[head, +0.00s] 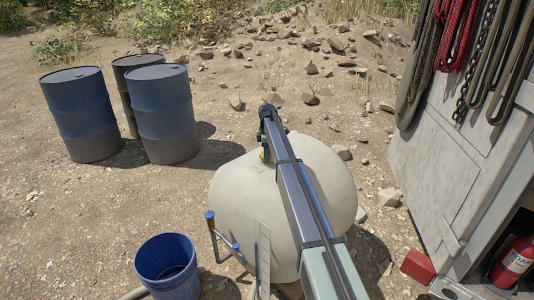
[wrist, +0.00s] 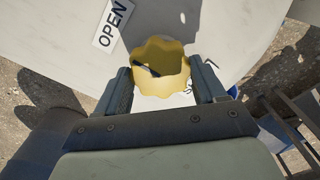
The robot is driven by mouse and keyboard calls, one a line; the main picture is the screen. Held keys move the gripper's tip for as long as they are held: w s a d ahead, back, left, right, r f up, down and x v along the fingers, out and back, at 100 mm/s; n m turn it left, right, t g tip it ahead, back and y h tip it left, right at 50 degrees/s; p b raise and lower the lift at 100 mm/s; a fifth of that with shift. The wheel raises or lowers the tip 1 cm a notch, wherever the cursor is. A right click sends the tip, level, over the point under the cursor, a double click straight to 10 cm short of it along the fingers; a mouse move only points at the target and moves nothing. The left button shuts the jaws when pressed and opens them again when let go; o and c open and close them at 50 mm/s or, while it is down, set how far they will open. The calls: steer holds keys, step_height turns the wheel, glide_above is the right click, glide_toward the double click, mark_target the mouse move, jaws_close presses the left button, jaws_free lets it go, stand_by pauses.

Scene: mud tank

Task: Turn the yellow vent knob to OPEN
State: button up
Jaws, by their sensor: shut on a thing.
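The yellow vent knob (wrist: 160,68) has a scalloped edge and a dark pointer mark on its top. It sits on the pale tank (head: 240,200), and only a sliver of it (head: 264,156) shows beside my arm in the head view. My gripper (wrist: 164,84) is shut on the knob, with one finger on each side of it. A white label reading OPEN (wrist: 113,22) lies up and left of the knob in the wrist view. The mark points to the upper left, roughly toward that label.
Several dark drums (head: 160,110) stand at the back left. A blue bucket (head: 167,265) stands in front of the tank, near a blue-handled lever (head: 211,225). A shed wall (head: 435,180) with hanging ropes and a red extinguisher (head: 513,262) is on the right.

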steer(key=o, duration=1)
steer(key=shift+o, duration=0.2)
step_height(320, 180, up, 14)
steer(key=shift+f, duration=0.1)
